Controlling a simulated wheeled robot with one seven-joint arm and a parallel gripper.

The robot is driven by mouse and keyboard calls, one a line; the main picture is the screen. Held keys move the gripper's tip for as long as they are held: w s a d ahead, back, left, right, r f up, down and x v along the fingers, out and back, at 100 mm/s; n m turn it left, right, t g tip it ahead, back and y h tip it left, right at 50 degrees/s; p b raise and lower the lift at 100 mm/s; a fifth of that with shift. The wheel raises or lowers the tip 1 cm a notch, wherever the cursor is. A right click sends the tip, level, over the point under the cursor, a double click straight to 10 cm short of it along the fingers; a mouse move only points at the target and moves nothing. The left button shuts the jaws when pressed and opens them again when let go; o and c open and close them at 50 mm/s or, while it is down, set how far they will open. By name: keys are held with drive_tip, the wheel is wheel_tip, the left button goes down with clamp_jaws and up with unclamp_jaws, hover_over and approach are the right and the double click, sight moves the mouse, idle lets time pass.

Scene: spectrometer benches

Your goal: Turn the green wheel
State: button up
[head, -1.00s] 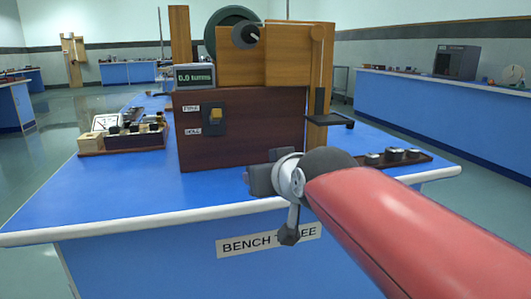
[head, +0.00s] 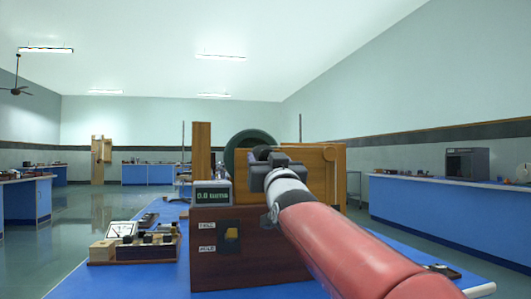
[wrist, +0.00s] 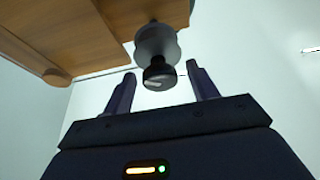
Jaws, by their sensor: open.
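The green wheel (head: 236,157) is dark green and round, set upright at the top of the wooden apparatus. Part of it is hidden behind the apparatus's dark hub and my gripper. My gripper (head: 266,158) is raised in front of the wheel's hub area. In the wrist view my gripper (wrist: 160,72) is open, its two fingers apart. A grey and black knob-like hub (wrist: 158,60) sticks out from the wood between and just beyond the fingertips. I cannot tell whether they touch it. The display (head: 212,194) beside the wheel reads 0.0 turns.
A meter board (head: 130,240) stands left on the blue bench. A wooden panel (head: 318,165) rises right of the wheel. A side bench (head: 440,215) is farther right.

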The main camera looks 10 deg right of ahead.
drive_tip(key=shift+p+x, duration=0.45)
drive_tip(key=shift+x, duration=1)
clamp_jaws()
